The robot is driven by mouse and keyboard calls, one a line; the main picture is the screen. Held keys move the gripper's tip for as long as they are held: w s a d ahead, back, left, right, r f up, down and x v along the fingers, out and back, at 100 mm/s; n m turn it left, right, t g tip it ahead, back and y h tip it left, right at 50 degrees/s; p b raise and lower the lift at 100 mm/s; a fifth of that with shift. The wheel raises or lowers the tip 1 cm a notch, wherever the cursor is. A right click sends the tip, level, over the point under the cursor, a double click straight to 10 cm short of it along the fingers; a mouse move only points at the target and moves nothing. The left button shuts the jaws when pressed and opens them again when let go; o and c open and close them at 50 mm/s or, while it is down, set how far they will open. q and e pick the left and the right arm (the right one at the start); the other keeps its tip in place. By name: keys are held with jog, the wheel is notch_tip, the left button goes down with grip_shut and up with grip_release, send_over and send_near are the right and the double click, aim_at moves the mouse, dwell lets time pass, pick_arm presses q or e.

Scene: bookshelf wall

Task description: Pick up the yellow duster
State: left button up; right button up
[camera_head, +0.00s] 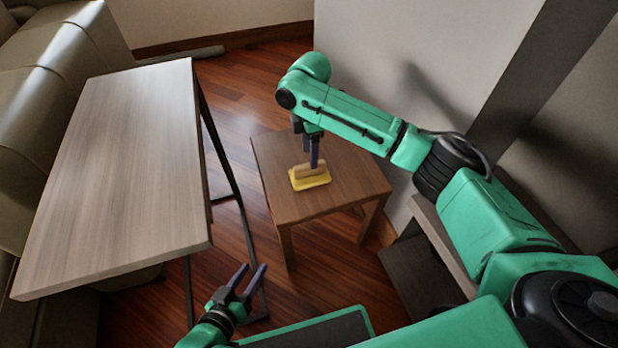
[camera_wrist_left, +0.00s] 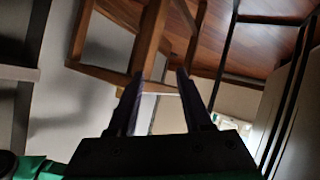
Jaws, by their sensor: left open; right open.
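The yellow duster (camera_head: 311,182) lies on top of the small brown wooden table (camera_head: 330,195). It has a yellow base and a tan handle. My right gripper (camera_head: 313,160) points down at the duster, with its dark fingers at or just above the handle. I cannot tell whether they touch it or straddle it. My left gripper (camera_head: 247,284) is open and empty, low in front of the small table. In the left wrist view its two fingers (camera_wrist_left: 158,105) stand apart with nothing between them, and the small table's legs (camera_wrist_left: 150,40) show beyond.
A long light-wood table (camera_head: 120,165) with dark metal legs stands at the left, its top bare. A beige sofa (camera_head: 50,60) is behind it. A white wall (camera_head: 400,40) and a low shelf (camera_head: 425,270) are at the right. Wooden floor (camera_head: 235,100) shows between the tables.

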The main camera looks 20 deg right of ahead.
notch_tip(320, 180, down, 6)
jog(key=b, duration=0.3)
jog(key=shift+r, duration=0.15)
jog(key=shift+c, duration=0.6)
grip_shut()
pick_arm(q)
jog(key=f, duration=0.1)
jog(key=f+t, duration=0.1)
jog(key=f, duration=0.1)
jog(key=shift+d+f, duration=0.2)
jog(key=shift+f, duration=0.05)
jog(key=shift+r, duration=0.1)
pick_arm(e)
jog(key=shift+r, duration=0.15)
notch_tip(320, 180, up, 9)
jog(key=p, duration=0.4)
jog(key=shift+r, duration=0.1)
pick_arm(q)
jog(key=s+a+r+g+y+p, duration=0.1)
jog(key=a+r+g+y+p, duration=0.2)
jog(key=a+r+g, duration=0.3)
jog(key=shift+s+a+r+m+y+p, duration=0.35)
jog(key=shift+a+r, duration=0.25)
jog(key=shift+a, duration=0.55)
pick_arm(e)
notch_tip(320, 180, up, 11)
jog(key=shift+f, duration=0.2)
